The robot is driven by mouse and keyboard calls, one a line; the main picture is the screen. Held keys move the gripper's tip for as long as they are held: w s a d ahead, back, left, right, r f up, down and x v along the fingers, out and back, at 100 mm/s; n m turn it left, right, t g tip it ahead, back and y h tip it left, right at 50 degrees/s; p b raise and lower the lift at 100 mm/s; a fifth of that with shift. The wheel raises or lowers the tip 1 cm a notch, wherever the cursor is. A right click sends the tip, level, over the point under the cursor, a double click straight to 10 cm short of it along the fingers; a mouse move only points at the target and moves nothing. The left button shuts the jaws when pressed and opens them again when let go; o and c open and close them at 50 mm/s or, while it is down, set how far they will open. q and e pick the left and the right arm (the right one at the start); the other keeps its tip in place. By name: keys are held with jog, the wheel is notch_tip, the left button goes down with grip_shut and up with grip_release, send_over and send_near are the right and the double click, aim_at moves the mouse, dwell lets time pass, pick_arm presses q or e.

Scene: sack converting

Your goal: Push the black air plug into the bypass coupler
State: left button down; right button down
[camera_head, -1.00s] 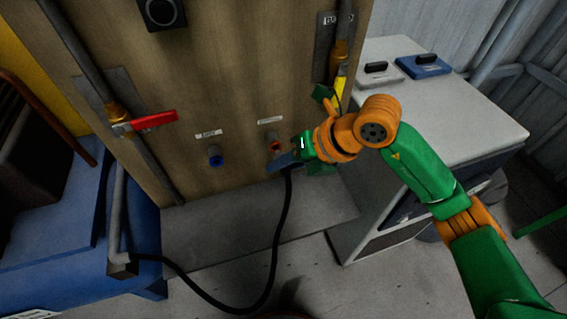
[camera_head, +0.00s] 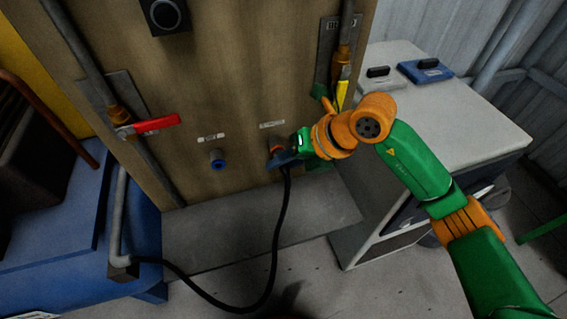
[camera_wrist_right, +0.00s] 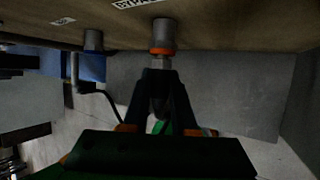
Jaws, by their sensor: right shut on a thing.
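The bypass coupler, with an orange-red collar (camera_head: 276,147), sticks out of the wooden panel under a white label. It also shows at the top of the right wrist view (camera_wrist_right: 163,37). My right gripper (camera_head: 284,158) is shut on the air plug, right at this coupler. In the right wrist view the plug's metal nose (camera_wrist_right: 160,63) shows between my fingertips and lines up with the coupler mouth, appearing to meet it. How deep it sits I cannot tell. The fingers hide most of the plug body. A black hose (camera_head: 281,225) hangs from the plug. My left gripper is not in view.
A blue coupler (camera_head: 217,158) sits left on the same panel (camera_head: 230,80). A red-handled valve (camera_head: 150,125) on a pipe is further left, a yellow-handled valve (camera_head: 342,93) to the right. A grey cabinet (camera_head: 455,115) stands at right. The floor below is mostly clear.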

jog(key=shift+w+a, duration=0.1)
jog(key=shift+w, duration=0.15)
jog(key=c, duration=0.6)
grip_release()
jog(key=shift+c, duration=0.2)
